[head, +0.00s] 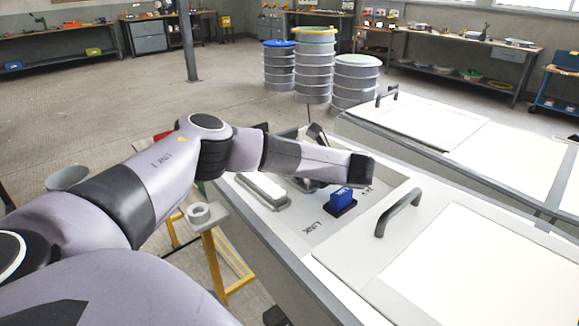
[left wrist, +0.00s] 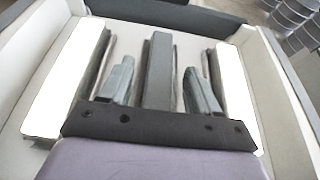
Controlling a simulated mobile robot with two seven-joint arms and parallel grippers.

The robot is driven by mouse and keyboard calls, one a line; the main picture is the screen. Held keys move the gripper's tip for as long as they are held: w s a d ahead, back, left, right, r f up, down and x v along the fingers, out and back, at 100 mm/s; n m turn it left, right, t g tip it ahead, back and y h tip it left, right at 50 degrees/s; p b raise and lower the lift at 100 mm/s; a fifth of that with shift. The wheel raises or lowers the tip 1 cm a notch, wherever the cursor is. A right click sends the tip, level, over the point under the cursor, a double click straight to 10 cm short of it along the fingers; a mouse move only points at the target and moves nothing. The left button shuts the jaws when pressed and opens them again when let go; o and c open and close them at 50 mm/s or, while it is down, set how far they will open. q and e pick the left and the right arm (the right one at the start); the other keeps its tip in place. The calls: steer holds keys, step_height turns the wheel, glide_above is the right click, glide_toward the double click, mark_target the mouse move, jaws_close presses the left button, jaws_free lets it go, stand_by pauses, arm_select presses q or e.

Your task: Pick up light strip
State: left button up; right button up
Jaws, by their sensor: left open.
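A white light strip (head: 262,187) lies in a grey holder in the open bay of the light bench, left of my left gripper (head: 316,184). In the left wrist view, one bright white strip (left wrist: 66,82) stands at the left and another (left wrist: 238,98) at the right. My left gripper (left wrist: 158,88) is between them, its two fingers apart. A dark grey bar (left wrist: 158,70) shows between the fingers; I cannot tell whether they touch it. In the head view my forearm hides most of the gripper and part of the bay. My right gripper is not in view.
A blue block (head: 341,199) on a black base sits in the bay, right of my gripper. A panel with a dark handle (head: 398,213) borders the bay at the right. A yellow-legged stand (head: 209,214) is at the left. Stacked drums (head: 314,65) stand behind.

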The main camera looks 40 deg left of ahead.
arm_select(q)
steer(key=shift+d, duration=0.1)
steer(key=c, duration=1.1)
steer(key=shift+r, duration=0.1)
